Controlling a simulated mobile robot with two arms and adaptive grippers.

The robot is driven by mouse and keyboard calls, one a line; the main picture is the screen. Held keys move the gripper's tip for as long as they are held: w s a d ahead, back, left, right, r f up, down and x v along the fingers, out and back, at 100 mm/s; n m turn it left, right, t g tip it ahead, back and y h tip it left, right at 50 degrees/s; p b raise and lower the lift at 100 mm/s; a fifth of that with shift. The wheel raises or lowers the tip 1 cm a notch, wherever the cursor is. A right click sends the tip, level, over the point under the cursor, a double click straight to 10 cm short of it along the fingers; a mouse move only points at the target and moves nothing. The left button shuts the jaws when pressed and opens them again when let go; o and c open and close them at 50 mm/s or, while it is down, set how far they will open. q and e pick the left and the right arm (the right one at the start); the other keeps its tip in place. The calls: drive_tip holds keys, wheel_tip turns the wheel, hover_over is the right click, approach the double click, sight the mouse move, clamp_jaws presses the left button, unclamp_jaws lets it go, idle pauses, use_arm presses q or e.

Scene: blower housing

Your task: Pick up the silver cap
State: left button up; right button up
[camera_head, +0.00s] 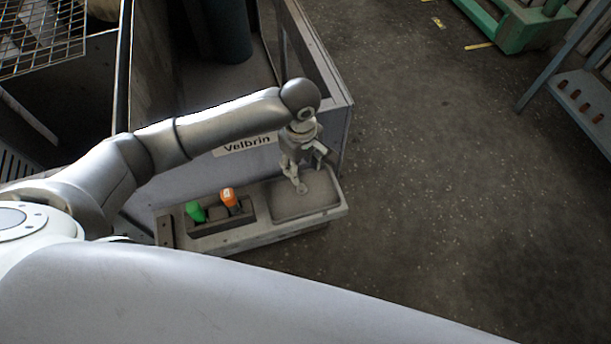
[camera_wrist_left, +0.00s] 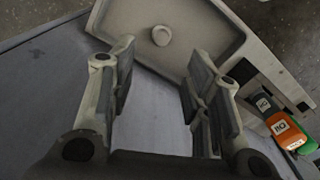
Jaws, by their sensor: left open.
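The silver cap (camera_wrist_left: 162,35) is a small, round, pale grey piece lying in a shallow grey tray (camera_wrist_left: 205,35). In the wrist view it sits beyond my left gripper (camera_wrist_left: 161,68), roughly in line with the gap between the two fingers. The fingers are spread and nothing is between them. In the head view my left gripper (camera_head: 295,182) hangs over the tray (camera_head: 320,200), and the cap (camera_head: 303,189) shows as a small pale spot close by the fingertips. My right gripper is not in view.
Left of the tray, a slot holds a green piece (camera_head: 195,211) and an orange piece (camera_head: 229,197). A grey housing labelled "Velbrin" (camera_head: 247,145) stands behind the tray. Open floor (camera_head: 440,190) lies to the right, with a green metal base (camera_head: 510,25) farther off.

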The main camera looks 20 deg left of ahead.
use_arm(q)
hover_over(302, 186)
drive_tip(key=f, duration=0.4)
drive_tip(key=shift+s, duration=0.2)
wheel_tip(302, 186, down, 5)
drive_tip(key=shift+w+f+b, duration=0.1)
drive_tip(key=shift+w+b, duration=0.05)
drive_tip(key=shift+b, duration=0.4)
drive_tip(key=c, duration=1)
clamp_jaws()
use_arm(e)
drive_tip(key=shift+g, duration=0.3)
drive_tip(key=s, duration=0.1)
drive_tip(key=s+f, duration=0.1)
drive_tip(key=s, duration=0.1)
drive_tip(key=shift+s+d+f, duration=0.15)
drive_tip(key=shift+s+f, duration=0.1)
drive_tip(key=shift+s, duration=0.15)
